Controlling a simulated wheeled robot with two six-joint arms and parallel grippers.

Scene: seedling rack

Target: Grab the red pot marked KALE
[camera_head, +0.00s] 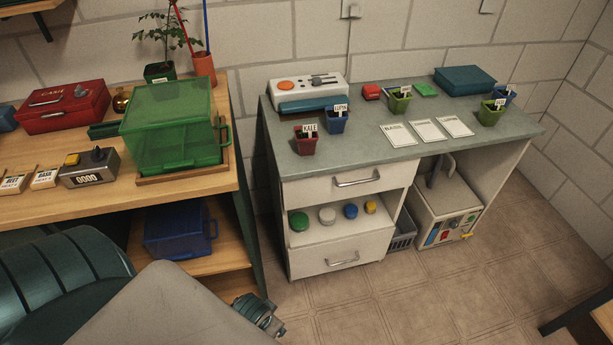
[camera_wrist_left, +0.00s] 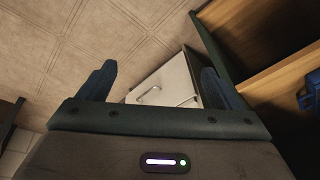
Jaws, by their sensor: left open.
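The red pot marked KALE (camera_head: 306,146) stands upright at the left front of the grey-green bench top (camera_head: 350,150), with its white label facing me in the head view. A blue pot marked LUPIN (camera_head: 335,124) stands just behind and to its right. My left gripper (camera_wrist_left: 158,82) is open and empty in the left wrist view, its two dark fingers well apart. It points down toward the floor and the white drawer fronts. The KALE pot does not show in that view. In the head view my left arm is low in front, well short of the pot. My right gripper is not in view.
Green pots (camera_head: 399,102) and (camera_head: 490,113) stand farther right on the bench, with white cards (camera_head: 430,131) between. A white device (camera_head: 307,92) is behind the KALE pot. The wooden table (camera_head: 100,205) at left holds a green clear box (camera_head: 170,120). A gap separates table and bench.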

